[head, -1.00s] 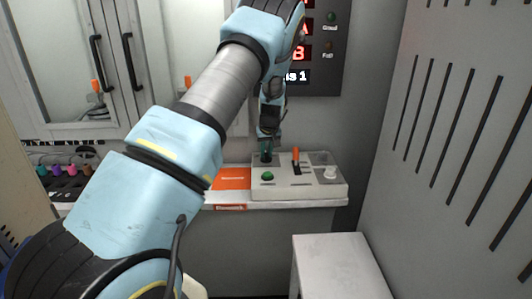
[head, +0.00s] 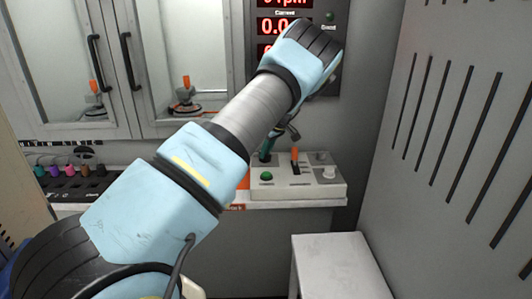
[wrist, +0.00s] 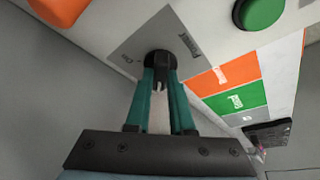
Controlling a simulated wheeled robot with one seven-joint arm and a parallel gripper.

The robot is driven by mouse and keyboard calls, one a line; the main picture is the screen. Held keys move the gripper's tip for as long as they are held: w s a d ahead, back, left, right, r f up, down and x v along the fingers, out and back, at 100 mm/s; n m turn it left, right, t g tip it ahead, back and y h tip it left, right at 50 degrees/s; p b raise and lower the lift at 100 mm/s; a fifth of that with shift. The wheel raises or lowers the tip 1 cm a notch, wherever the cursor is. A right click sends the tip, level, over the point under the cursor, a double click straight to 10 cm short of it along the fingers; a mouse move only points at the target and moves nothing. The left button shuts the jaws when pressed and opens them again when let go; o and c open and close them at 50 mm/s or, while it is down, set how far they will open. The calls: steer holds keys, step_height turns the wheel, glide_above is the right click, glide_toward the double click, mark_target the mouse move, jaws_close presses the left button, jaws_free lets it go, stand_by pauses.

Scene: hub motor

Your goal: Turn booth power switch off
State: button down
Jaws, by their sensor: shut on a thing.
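The white control box (head: 312,190) sits on the bench ledge. The power switch is a black knob (wrist: 157,60) on a grey plate marked "Power" in the wrist view. My gripper (wrist: 160,78), with teal fingers, is shut on this knob. In the head view my gripper (head: 266,150) is at the left rear of the box, partly behind my arm. The fingers cover much of the knob, so I cannot tell which position it is in.
A green button (head: 266,176), an orange lever (head: 295,155) and a white knob (head: 329,172) share the box. A red-digit display (head: 284,25) is above, partly behind my arm. A slotted wall (head: 450,120) rises at right. A grey stand (head: 340,260) is in front.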

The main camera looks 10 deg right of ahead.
stand_by(0.4)
steer(key=c, duration=0.8)
jaws_free()
steer(key=b+v, duration=0.2)
steer(key=v, duration=0.8)
steer(key=shift+s+d+r, duration=0.1)
steer(key=shift+r, duration=0.3)
